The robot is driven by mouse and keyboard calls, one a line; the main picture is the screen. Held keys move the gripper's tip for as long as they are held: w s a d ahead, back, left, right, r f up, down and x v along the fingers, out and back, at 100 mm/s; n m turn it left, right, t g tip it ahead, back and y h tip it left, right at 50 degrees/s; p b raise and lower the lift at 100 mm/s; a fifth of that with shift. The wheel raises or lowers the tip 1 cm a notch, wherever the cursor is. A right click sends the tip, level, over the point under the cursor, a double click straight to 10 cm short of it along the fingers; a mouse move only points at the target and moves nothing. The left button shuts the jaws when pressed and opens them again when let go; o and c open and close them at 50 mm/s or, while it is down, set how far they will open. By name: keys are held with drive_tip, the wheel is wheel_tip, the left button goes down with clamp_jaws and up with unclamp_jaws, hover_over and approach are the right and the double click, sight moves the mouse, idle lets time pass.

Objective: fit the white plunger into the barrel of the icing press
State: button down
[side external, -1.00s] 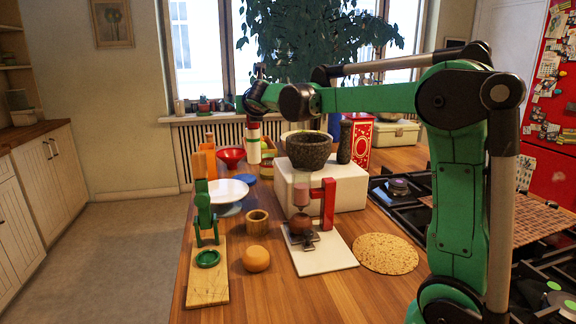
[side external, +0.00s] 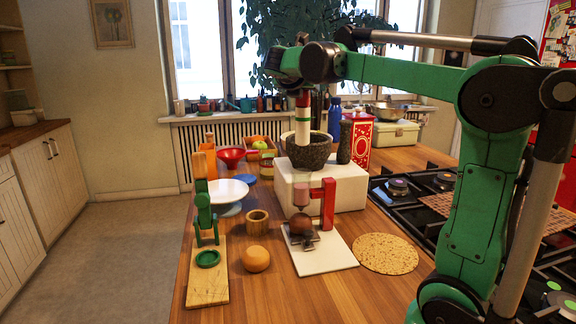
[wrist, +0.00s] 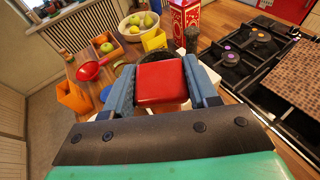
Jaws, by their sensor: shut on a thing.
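The white plunger (side external: 302,132) has a red top and a green band. It hangs upright from my gripper (side external: 302,95), which is shut on its red top. In the wrist view the red top (wrist: 162,83) sits between the two fingers of my gripper (wrist: 161,80). In the side view the plunger's lower end overlaps the dark stone mortar (side external: 318,157); I cannot tell whether they touch. A red bracket stand (side external: 329,203) with a brown rounded part stands on a white board (side external: 325,258). I cannot tell for certain which thing is the icing press barrel.
The mortar stands on a white block (side external: 345,192). A green device (side external: 204,215) on a wooden board, a wooden cup (side external: 257,222), an orange ball (side external: 256,259) and a white dish (side external: 227,190) stand left. A cork mat (side external: 385,253) and stove (side external: 410,188) lie right.

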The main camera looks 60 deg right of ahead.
sight(300, 133)
drive_tip(key=shift+f, duration=5.15)
drive_tip(key=shift+c, duration=0.8)
unclamp_jaws()
drive_tip(key=shift+a, duration=0.1)
drive_tip(key=shift+v, duration=2.7)
